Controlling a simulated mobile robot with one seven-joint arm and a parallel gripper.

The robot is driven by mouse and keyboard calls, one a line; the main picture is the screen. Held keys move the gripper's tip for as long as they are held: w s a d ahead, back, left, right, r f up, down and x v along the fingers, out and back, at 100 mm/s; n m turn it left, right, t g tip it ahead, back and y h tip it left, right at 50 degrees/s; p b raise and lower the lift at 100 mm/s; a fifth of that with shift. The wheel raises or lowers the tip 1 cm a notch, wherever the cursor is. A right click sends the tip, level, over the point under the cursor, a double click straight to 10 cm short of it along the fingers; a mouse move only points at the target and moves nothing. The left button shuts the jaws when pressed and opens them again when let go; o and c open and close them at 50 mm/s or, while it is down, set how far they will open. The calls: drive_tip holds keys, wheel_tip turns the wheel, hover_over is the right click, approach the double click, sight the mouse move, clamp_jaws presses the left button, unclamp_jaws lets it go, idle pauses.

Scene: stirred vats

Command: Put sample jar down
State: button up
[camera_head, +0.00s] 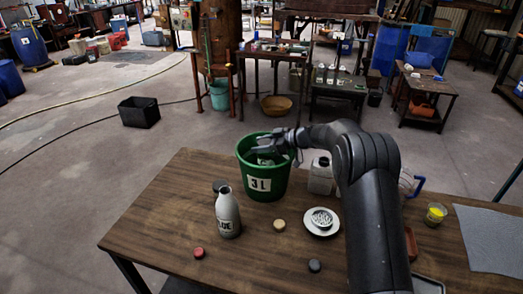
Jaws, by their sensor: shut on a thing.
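My gripper (262,146) is at the mouth of a green bucket (265,184) marked "3 L" on the wooden table. The gripper is shut on a small, pale thing (267,161), which shows just below the fingers, within the bucket's rim. It appears to be the sample jar, but the fingers and the rim hide much of it. I cannot tell whether it touches the bucket.
On the table (165,225) stand a grey bottle (228,214), a white canister (320,176), a white dish (322,222) and a yellow-filled cup (435,214). Red (199,253), beige (279,225) and dark (314,265) discs lie in front. The table's left part is clear.

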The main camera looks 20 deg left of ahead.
drive_tip(key=shift+f, duration=1.2)
